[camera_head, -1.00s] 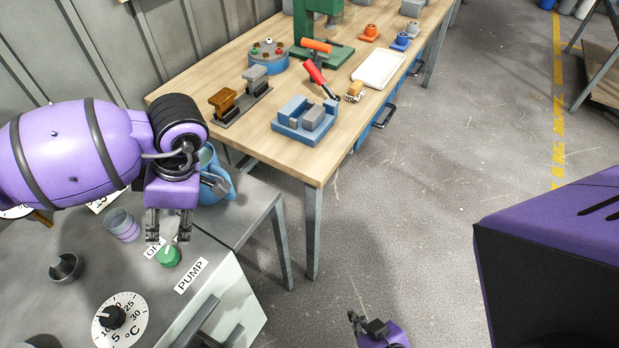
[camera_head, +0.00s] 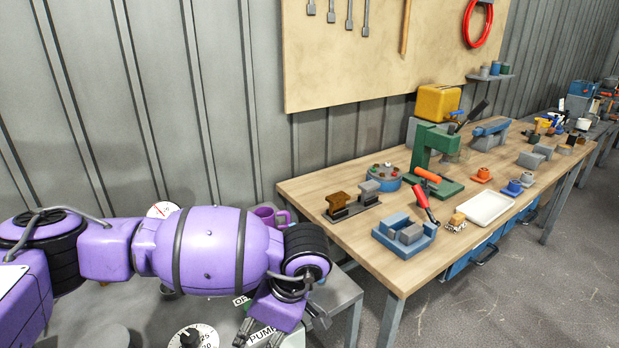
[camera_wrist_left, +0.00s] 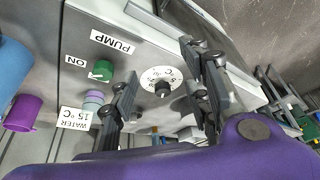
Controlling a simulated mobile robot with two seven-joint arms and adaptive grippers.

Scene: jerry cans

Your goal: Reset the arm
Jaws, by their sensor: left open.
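My left arm (camera_head: 210,250) reaches across from the left in the head view. Its gripper (camera_head: 258,338) points down over the pump panel near the bottom edge, partly cut off. In the left wrist view the two fingers of the left gripper (camera_wrist_left: 163,95) stand apart with nothing between them. Beyond them are the white temperature dial (camera_wrist_left: 161,80) with a black knob and the green pump knob (camera_wrist_left: 100,71) beside the ON label. The dial also shows at the bottom of the head view (camera_head: 186,341). My right gripper is out of view.
A purple mug (camera_head: 268,216) stands behind my left arm; a purple cup (camera_wrist_left: 22,112) shows in the wrist view. To the right, a wooden workbench (camera_head: 355,245) carries a blue fixture (camera_head: 400,240), green press (camera_head: 430,150) and white tray (camera_head: 490,208). Floor at lower right is clear.

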